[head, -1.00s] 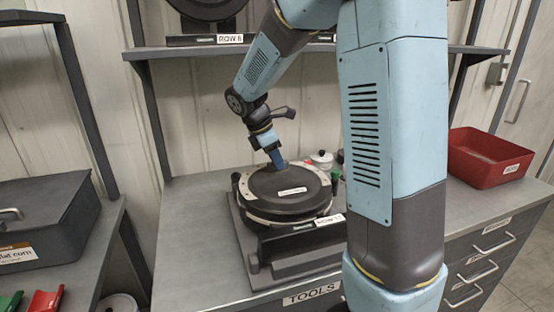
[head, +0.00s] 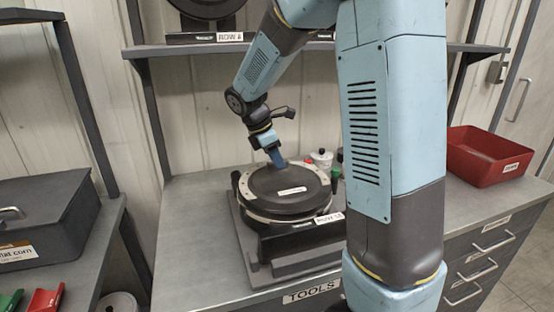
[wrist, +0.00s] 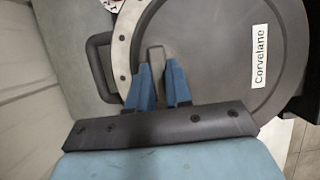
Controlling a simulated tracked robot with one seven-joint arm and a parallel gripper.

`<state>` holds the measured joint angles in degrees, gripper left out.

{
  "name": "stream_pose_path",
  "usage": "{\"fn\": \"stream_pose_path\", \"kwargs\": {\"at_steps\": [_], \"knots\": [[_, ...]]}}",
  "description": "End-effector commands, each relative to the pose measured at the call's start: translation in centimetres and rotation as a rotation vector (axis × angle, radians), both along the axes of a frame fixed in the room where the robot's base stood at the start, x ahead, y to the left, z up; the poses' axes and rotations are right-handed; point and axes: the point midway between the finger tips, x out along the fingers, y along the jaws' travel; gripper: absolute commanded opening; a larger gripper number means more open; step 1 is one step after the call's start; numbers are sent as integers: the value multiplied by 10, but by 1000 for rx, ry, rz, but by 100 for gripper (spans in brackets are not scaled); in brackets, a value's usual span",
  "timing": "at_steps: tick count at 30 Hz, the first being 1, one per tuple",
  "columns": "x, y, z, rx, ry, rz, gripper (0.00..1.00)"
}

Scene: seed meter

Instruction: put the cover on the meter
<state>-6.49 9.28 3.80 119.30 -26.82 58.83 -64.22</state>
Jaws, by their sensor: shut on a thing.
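The cover (head: 290,181) is a dark grey round disc with a white label. It lies over the meter (head: 262,214), a round body with a pale, bolted rim, on a base labelled as a row unit. My gripper (head: 279,164) is at the cover's back edge, pointing down. In the wrist view, my gripper's blue fingers (wrist: 162,88) are shut on a grey tab of the cover (wrist: 215,50). The pale rim of the meter (wrist: 124,45) shows beside the cover on the left. I cannot tell whether the cover is fully seated.
The meter stands on a grey bench (head: 190,250). Small bottles (head: 322,158) stand behind it. A red bin (head: 486,157) is at the right. A dark case (head: 45,215) is on the left bench. A shelf (head: 180,52) runs above. My own arm blocks part of the right side.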

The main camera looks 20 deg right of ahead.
Motion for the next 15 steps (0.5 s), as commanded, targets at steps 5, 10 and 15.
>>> {"fn": "stream_pose_path", "kwargs": {"at_steps": [5, 10, 15], "knots": [[0, 0, -1, 0, 1, 0, 0], [0, 0, -1, 0, 1, 0, 0], [0, 0, -1, 0, 0, 0, 30]]}}
